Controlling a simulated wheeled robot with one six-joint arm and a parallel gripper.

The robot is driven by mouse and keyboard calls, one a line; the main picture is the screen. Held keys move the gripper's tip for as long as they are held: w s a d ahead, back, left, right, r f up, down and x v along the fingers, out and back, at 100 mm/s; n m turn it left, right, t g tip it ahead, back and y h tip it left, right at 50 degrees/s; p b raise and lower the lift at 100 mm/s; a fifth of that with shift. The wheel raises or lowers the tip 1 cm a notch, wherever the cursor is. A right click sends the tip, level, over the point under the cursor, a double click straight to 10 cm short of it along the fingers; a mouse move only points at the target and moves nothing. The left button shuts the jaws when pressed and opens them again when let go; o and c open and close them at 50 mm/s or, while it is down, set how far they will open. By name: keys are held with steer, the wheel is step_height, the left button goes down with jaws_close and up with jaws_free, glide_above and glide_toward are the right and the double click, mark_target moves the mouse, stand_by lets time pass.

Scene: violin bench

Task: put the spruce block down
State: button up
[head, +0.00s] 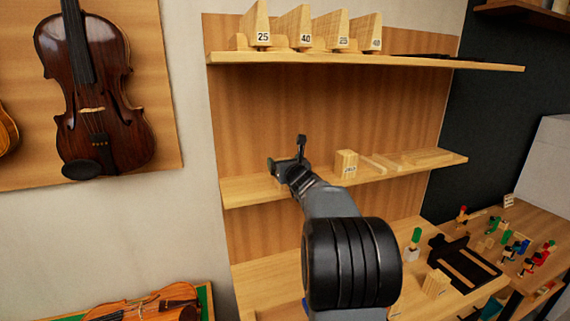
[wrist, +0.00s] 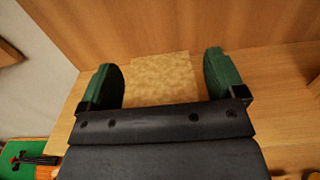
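The spruce block (wrist: 160,78) is a pale, grainy block in the wrist view. It lies between the two green fingers of my gripper (wrist: 163,85), in front of the wooden back panel. The fingers are spread wide, and a narrow gap shows between the block and the right finger. Contact at the left finger is hard to judge. In the head view my gripper (head: 287,157) is at the left part of the middle shelf (head: 240,192); the block cannot be made out there.
A small labelled block (head: 346,164) stands on the middle shelf to the right of my gripper, with flat wooden pieces (head: 415,158) beyond it. The upper shelf (head: 350,60) holds several numbered wedges. Violins hang and lie at the left.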

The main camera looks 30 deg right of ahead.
steer(key=shift+r, duration=0.1)
steer(key=shift+r+p, duration=0.25)
steer(key=shift+p, duration=0.2)
steer(key=b+v, duration=0.4)
steer(key=v, duration=0.8)
steer(key=s+a+f+n+g+y, duration=0.2)
steer(key=a+f+n+g+y, duration=0.15)
steer(key=a+n, duration=0.65)
steer(key=s+a+f+n+g+y, duration=0.15)
steer(key=a+f+n+y, duration=0.3)
steer(key=a+n, duration=0.6)
steer(key=s+a+f+n+g+h, duration=0.1)
steer(key=s+a+f+n+g, duration=0.1)
steer(key=s+f+n, duration=0.3)
steer(key=s+a+f+n+g+h, duration=0.2)
steer(key=s+f+n+g, duration=0.3)
steer(key=n, duration=0.8)
steer(key=shift+s+f, duration=0.45)
steer(key=shift+s, duration=1.4)
steer(key=shift+g, duration=0.3)
